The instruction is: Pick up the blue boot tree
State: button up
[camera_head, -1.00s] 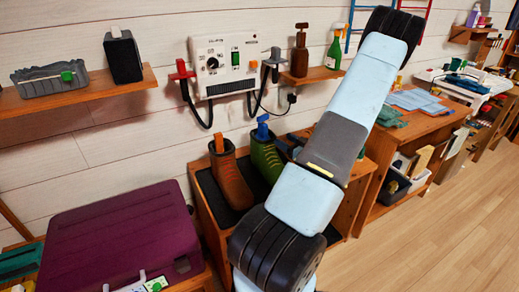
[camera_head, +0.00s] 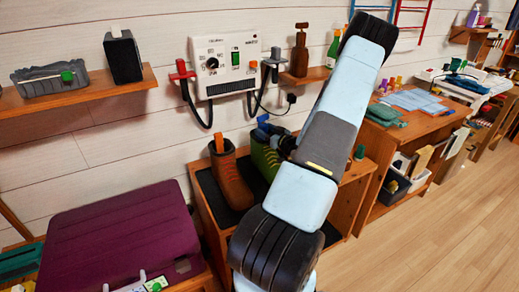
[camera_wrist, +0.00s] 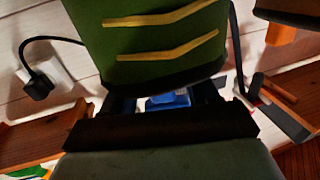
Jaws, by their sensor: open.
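The blue boot tree (camera_head: 262,119) stands up out of the green boot (camera_head: 264,156) on the shelf unit in the head view. In the wrist view the blue boot tree (camera_wrist: 168,99) shows between the two dark fingers of my gripper (camera_wrist: 164,103), with the green boot (camera_wrist: 155,45) and its yellow laces just beyond. My gripper is open and at the boot's top, around or right beside the tree; contact cannot be told. In the head view my gripper is mostly hidden by my arm.
A brown boot (camera_head: 232,180) with an orange boot tree (camera_head: 219,137) stands left of the green boot. A wall-mounted dryer unit (camera_head: 225,65) with hanging hoses is above. A purple case (camera_head: 120,240) lies at the lower left. A small shelf with bottles is behind my arm.

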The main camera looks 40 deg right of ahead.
jog(key=shift+w, duration=0.65)
grip_shut()
